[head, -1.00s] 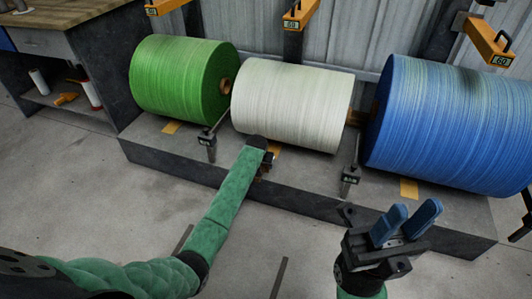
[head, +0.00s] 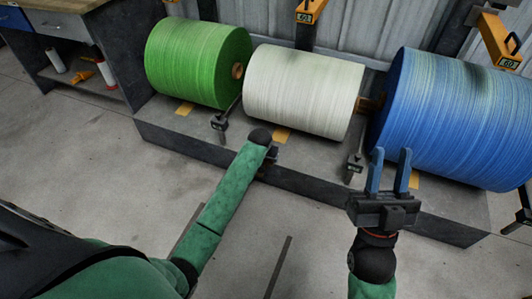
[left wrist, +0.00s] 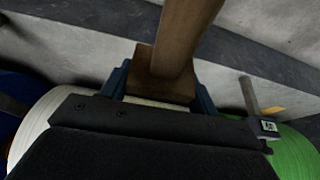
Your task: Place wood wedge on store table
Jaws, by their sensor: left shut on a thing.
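My left gripper (left wrist: 160,88) is shut on a brown wooden piece, the wood wedge (left wrist: 182,45), in the left wrist view. The wedge has a blocky part between the blue fingers and a longer part reaching toward the top edge. In the head view my left gripper (head: 268,158) is in front of the white roll, at the platform's front, and its fingers and the wedge are mostly hidden. My right gripper (head: 389,172) is open and empty, fingers up, in front of the blue roll. A wood-topped table (head: 62,5) stands at the upper left; I cannot tell if it is the store table.
A green roll (head: 198,62), a white roll (head: 302,90) and a blue roll (head: 450,115) lie along a grey platform (head: 180,145). Metal posts stand at its front. Grey floor (head: 90,165) is clear at the left.

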